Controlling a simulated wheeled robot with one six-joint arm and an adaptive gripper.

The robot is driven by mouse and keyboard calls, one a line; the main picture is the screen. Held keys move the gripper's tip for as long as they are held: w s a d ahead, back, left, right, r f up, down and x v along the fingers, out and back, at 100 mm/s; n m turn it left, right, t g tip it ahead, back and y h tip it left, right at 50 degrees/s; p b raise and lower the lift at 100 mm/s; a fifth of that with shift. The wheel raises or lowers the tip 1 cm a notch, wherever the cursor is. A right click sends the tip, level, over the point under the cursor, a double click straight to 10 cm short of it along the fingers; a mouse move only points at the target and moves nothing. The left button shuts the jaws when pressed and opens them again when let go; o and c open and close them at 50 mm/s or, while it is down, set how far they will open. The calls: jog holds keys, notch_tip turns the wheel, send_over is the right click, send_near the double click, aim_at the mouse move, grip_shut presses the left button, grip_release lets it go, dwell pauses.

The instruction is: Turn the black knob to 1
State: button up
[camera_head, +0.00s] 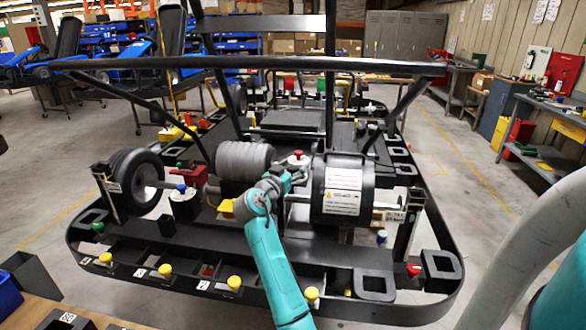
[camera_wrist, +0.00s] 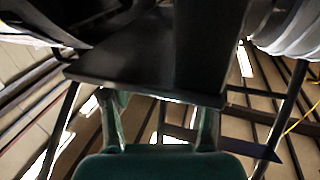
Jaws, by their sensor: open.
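I cannot make out the black knob or its number marks in either view. In the wrist view my gripper (camera_wrist: 158,112) is open, its two fingers apart with nothing visible between them. A dark flat plate (camera_wrist: 130,65) fills the space just beyond the fingertips. In the head view my teal arm reaches up from the bottom into the kart frame (camera_head: 330,255), and its grey wrist is between a ribbed grey cylinder and a black drum. The fingers are not clear there. A red knob (camera_head: 298,154) on a pale round base is just behind the wrist.
The black drum (camera_head: 350,172) with a white label is right of the wrist; the ribbed cylinder (camera_head: 243,161) is left. A black roll bar (camera_head: 250,63) crosses above. Yellow knobs (camera_head: 165,270) line the front rail. A blue knob (camera_head: 181,188) is further left. Floor at right is clear.

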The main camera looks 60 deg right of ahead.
jog(key=c, duration=1.1)
jog(key=shift+d+t, duration=0.1)
jog(key=shift+t, duration=0.4)
jog(key=n+t+y, duration=0.1)
jog(key=n+t, duration=0.2)
jog(key=t, duration=0.1)
jog(key=shift+s, duration=0.15)
jog(key=shift+n+t+y, duration=1.8)
jog(key=shift+n+t, duration=0.4)
jog(key=shift+t, duration=0.5)
jog(key=shift+n+t+y, duration=0.3)
jog(key=shift+t, duration=0.1)
